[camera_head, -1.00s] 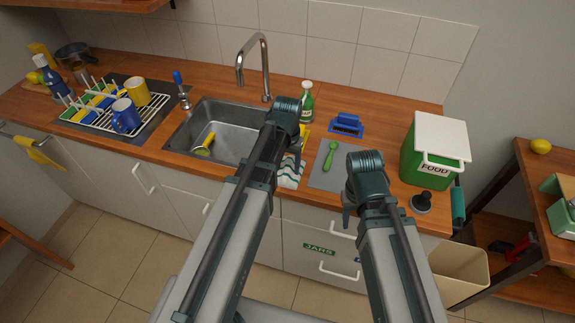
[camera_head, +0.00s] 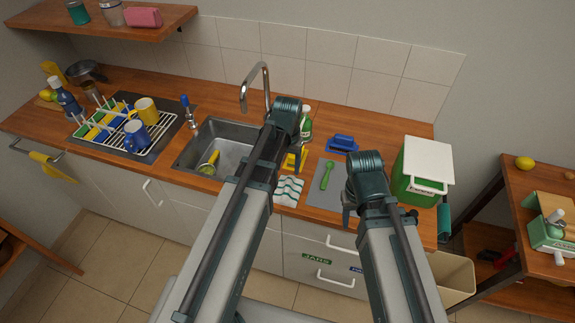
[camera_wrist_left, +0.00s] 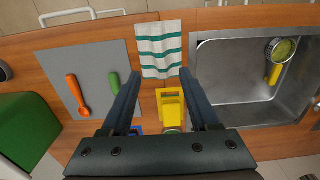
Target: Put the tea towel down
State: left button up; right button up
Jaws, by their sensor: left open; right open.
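The tea towel (camera_head: 288,191), white with green stripes, lies on the wooden counter at its front edge, right of the sink. In the left wrist view the towel (camera_wrist_left: 159,49) lies flat beyond my fingertips, between the grey mat and the sink. My left gripper (camera_wrist_left: 158,74) is open, with nothing between its fingers, above the counter. In the head view its arm hides part of the sink and counter. My right gripper (camera_head: 349,215) is over the right end of the grey mat; its fingers are mostly hidden by its wrist.
A yellow object (camera_wrist_left: 171,108) stands under my left gripper. The sink (camera_wrist_left: 235,70) holds a brush with a yellow handle (camera_wrist_left: 273,74). The grey mat (camera_wrist_left: 95,62) carries a green utensil (camera_wrist_left: 114,86) and an orange one (camera_wrist_left: 77,94). A green food bin (camera_head: 423,172) stands right.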

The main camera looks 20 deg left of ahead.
pick_arm(q)
jog(key=s+d+r+m+y, duration=0.1)
jog(key=s+d+m, duration=0.2)
jog(key=s+d, duration=0.7)
jog(key=s, duration=0.3)
jog(key=shift+s+d+r+p, duration=0.25)
jog(key=shift+s+r+p, duration=0.1)
jog(key=shift+r+p, duration=0.05)
pick_arm(e)
jog(key=shift+r, duration=0.8)
